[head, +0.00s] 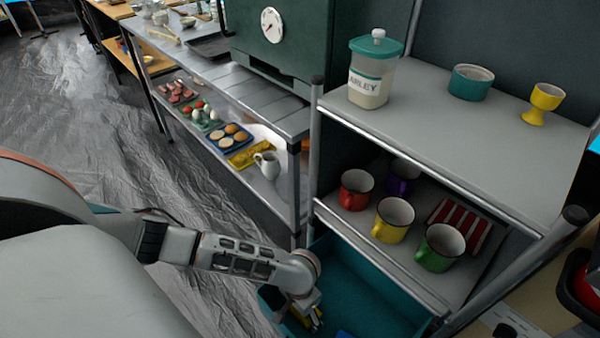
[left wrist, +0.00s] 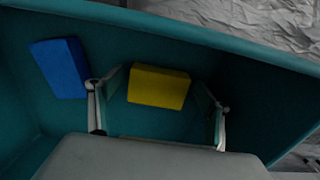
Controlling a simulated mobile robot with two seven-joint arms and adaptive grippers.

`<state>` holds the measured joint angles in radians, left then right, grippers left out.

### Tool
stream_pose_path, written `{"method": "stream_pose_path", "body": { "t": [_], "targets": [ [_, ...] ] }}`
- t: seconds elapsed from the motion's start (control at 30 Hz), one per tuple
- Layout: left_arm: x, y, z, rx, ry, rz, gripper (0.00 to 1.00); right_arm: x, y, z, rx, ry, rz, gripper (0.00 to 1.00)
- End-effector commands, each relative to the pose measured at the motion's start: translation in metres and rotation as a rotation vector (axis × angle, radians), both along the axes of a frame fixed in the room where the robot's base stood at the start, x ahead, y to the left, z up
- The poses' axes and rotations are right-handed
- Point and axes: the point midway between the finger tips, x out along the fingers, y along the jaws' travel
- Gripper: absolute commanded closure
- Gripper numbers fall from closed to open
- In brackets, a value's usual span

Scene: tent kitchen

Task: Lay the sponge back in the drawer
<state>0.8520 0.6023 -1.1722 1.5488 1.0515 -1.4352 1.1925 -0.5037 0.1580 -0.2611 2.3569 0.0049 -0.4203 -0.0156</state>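The teal drawer (head: 372,285) is pulled out below the shelf unit. A yellow sponge (left wrist: 158,87) lies inside the drawer in the left wrist view, and a bit of yellow shows beside my gripper in the head view. A blue block (left wrist: 58,68) lies to its left on the drawer floor; a sliver of it shows in the head view (head: 343,334). My left gripper (left wrist: 160,92) reaches down into the drawer. Its fingers are spread on both sides of the yellow sponge, with small gaps visible on each side. My right gripper is not in view.
Above the drawer, a shelf holds red (head: 356,189), yellow (head: 393,220) and green (head: 440,247) mugs. A jar (head: 371,80), a teal bowl (head: 472,82) and a yellow egg cup (head: 543,103) stand on top. The drawer's walls surround my gripper closely.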

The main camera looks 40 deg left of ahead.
Motion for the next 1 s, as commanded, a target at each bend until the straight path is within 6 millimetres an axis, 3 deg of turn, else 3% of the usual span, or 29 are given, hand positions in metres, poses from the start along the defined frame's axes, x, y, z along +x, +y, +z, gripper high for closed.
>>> {"method": "stream_pose_path", "body": {
  "t": [0.4, 0.57, 0.67, 0.8, 1.0],
  "targets": [
    [0.000, 0.000, 0.004, 0.000, -0.001, -0.001, 0.18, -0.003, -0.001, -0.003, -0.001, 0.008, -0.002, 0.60],
    [0.006, 0.000, 0.033, -0.001, -0.014, 0.000, 0.18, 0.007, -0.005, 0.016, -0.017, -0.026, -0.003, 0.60],
    [0.009, 0.000, 0.057, -0.001, -0.019, -0.001, 0.18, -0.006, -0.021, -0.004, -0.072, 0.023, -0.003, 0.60],
    [0.008, 0.000, 0.087, -0.001, -0.018, 0.000, 0.18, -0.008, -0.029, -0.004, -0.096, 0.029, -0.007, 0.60],
    [0.004, 0.000, 0.115, 0.000, -0.010, -0.001, 0.18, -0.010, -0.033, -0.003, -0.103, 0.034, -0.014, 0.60]
  ]
}}
